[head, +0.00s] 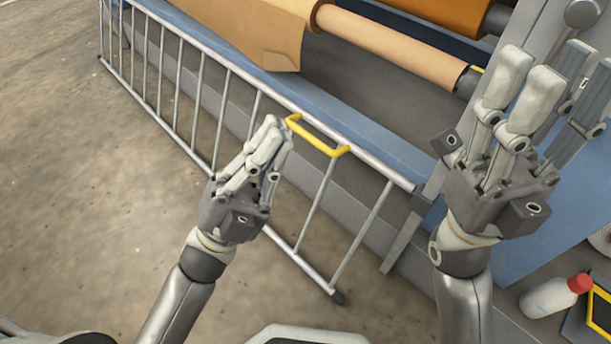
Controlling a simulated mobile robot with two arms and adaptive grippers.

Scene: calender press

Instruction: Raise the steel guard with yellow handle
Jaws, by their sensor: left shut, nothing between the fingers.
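The steel guard (229,68) is a barred frame leaning at the front of the press, its lower rail near the floor. A yellow handle (318,137) is fixed on its top rail, toward the right end. My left gripper (270,132) is shut and empty, with its fingertips just left of the handle; I cannot tell whether they touch it. My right gripper (557,75) is open and empty, raised over the right end of the press, away from the guard.
The press has a tan roller (390,45) and a brown sheet (255,30) behind the guard. A white bottle with a red cap (550,297) lies at the lower right. Bare concrete floor (80,190) lies to the left.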

